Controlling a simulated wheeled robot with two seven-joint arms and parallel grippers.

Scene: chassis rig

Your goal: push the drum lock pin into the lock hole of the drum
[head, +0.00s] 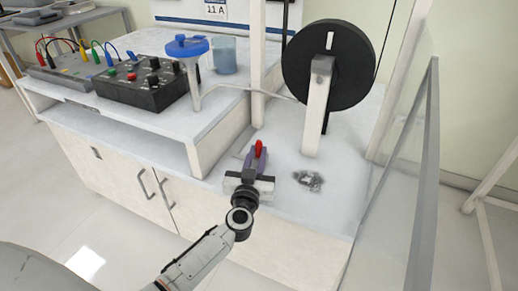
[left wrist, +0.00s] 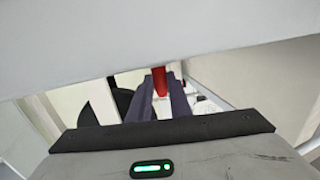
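The black drum (head: 354,68) stands upright on a white post at the back right of the bench. A pale slot shows near the top of its face, but I cannot tell whether this is the lock hole. The red lock pin (head: 258,149) is between the purple-grey fingers of my left gripper (head: 256,160), low in front of the drum and to its left. In the left wrist view the red pin (left wrist: 159,81) shows between the two fingers (left wrist: 158,95), which look closed on it. The pin's far end is hidden. My right gripper is out of view.
A white post (head: 318,110) rises in front of the drum. A grey metallic item (head: 309,180) lies on the bench. A blue-topped stand (head: 188,48), a blue beaker (head: 224,55) and a black control box (head: 142,82) are to the left. A clear panel (head: 408,180) stands at right.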

